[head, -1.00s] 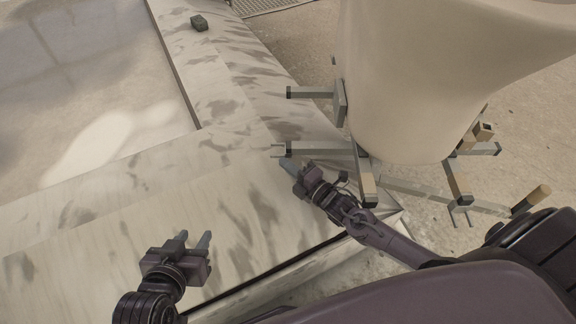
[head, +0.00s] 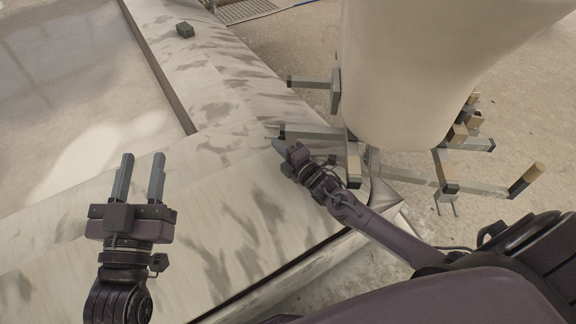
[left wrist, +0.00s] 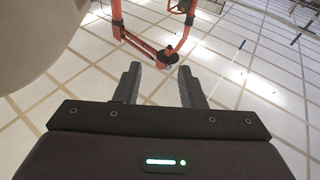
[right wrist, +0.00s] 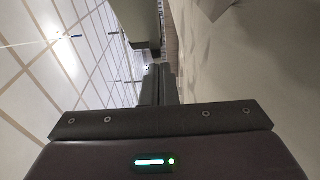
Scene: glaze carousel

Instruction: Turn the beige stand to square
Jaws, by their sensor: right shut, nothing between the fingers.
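The beige stand (head: 415,75) is a large tapered body at the upper right of the head view. Several grey and tan bars stick out around its lower end, at angles to the marbled slab's edges. My right gripper (head: 279,145) is shut and empty beside the left-pointing lower bar (head: 310,131); I cannot tell whether they touch. In the right wrist view its fingers (right wrist: 159,85) are together. My left gripper (head: 140,170) is open and empty over the slab, well left of the stand. Its fingers stand apart in the left wrist view (left wrist: 160,85).
The pale marbled slab (head: 185,240) fills the lower left, with a raised border along a shallow basin (head: 60,90). A small dark green block (head: 185,30) lies on the border. An orange frame (left wrist: 135,40) stands on the tiled floor in the left wrist view.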

